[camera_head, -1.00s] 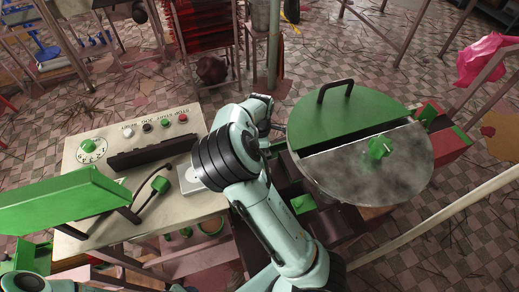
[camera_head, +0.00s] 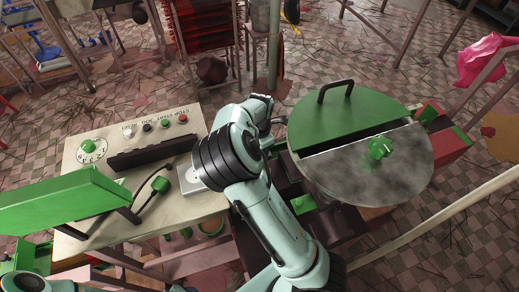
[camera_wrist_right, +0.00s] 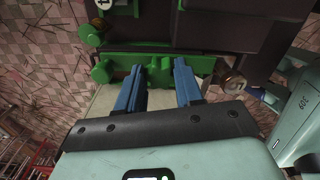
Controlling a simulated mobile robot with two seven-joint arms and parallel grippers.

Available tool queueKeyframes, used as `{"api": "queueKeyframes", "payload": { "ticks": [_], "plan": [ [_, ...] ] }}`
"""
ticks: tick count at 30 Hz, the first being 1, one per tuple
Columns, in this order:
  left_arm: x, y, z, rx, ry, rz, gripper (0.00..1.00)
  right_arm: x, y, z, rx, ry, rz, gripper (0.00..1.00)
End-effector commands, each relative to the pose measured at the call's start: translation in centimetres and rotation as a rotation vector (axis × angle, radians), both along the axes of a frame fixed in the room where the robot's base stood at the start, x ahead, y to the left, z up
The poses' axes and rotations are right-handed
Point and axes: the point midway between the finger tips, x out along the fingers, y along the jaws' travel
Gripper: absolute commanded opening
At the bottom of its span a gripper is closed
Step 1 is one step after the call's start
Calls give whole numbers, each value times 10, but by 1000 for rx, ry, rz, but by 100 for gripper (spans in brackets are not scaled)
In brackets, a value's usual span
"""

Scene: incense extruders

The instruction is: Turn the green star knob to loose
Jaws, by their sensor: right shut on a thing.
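My right gripper (camera_wrist_right: 160,90) has blue fingers, seen in the right wrist view on either side of a green knob (camera_wrist_right: 158,70). It is shut on this knob, whose lobed outline is partly hidden by the fingers; I take it for the green star knob. Another lobed green part (camera_wrist_right: 102,70) lies just left of the fingers. My left gripper is not in view.
A control panel (camera_head: 95,170) with buttons and a dial (camera_head: 88,147) stands left. A raised green plate (camera_head: 60,200) is at the far left.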

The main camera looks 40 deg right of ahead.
Motion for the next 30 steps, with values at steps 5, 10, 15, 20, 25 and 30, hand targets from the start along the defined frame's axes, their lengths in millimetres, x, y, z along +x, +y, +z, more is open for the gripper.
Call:
{"api": "queueKeyframes", "payload": {
  "ticks": [5, 10, 15, 20, 25, 30],
  "plan": [
    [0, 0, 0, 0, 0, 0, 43, 1, -1, 1, -2, -4, 0, 5],
    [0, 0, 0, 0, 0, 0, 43, 1, -1, 1, -2, -3, -1, 52],
    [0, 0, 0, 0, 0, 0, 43, 0, 0, 1, -1, -2, -1, 62],
    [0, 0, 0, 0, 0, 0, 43, 0, 0, 1, -1, -1, -1, 62],
    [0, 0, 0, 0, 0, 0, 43, 1, 0, 16, -2, -3, 1, 62],
    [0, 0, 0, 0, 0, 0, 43, 2, 0, 52, -1, -6, 2, 62]
  ]
}}
